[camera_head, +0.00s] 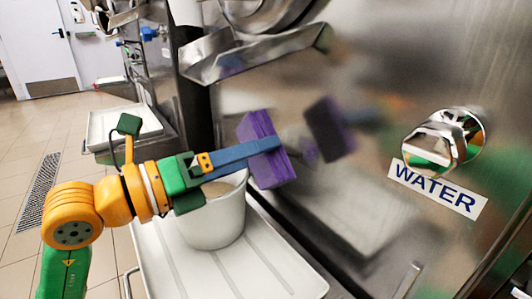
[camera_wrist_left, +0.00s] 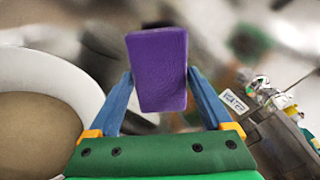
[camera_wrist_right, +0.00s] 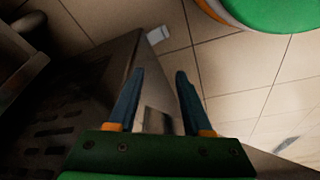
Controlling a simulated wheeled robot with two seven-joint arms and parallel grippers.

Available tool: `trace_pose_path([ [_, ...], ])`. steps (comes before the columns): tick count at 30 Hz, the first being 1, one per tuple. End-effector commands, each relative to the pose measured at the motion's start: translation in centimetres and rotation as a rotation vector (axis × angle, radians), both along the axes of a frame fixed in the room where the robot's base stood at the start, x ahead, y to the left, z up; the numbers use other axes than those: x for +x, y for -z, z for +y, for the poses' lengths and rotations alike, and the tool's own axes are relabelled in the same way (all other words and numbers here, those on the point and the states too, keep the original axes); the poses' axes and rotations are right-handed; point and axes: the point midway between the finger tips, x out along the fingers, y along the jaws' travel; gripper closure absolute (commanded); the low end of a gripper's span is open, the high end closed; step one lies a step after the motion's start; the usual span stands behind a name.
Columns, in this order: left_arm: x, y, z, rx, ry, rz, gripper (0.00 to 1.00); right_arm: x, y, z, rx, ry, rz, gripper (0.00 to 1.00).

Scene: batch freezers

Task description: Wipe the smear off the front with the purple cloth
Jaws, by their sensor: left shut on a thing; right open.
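The purple cloth (camera_head: 262,150) is a thick folded pad, held upright just in front of the shiny steel front (camera_head: 370,65). My left gripper (camera_head: 272,147) is shut on it, and the left wrist view shows the cloth (camera_wrist_left: 158,70) between both blue fingers. A dark purple reflection of the cloth shows on the steel to its right, with a gap between. I cannot make out the smear apart from the blurred reflections. My right gripper (camera_wrist_right: 159,73) is open and empty; it shows only in the right wrist view, above tiled floor.
A white tub (camera_head: 215,222) stands on a white ribbed tray (camera_head: 165,265) below the left gripper. A steel spout (camera_head: 255,55) hangs above. A chrome knob (camera_head: 440,142) and a WATER label (camera_head: 437,188) are on the front at right.

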Motion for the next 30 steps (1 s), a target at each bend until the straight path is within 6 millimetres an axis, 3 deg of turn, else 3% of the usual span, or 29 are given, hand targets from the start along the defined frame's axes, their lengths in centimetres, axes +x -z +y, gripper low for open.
trace_pose_path([
  [8,-0.1,0.0,0.2,0.000,0.000,0.000,0.61,0.0,0.0,0.0,0.000,0.000,0.000,0.50],
  [18,-1.9,0.0,2.6,0.000,-0.001,-0.001,0.61,0.0,0.8,0.0,0.000,0.000,0.000,0.50],
  [30,-1.9,0.0,2.6,0.000,0.000,0.000,0.61,0.0,0.7,0.0,0.000,0.000,0.000,0.50],
])
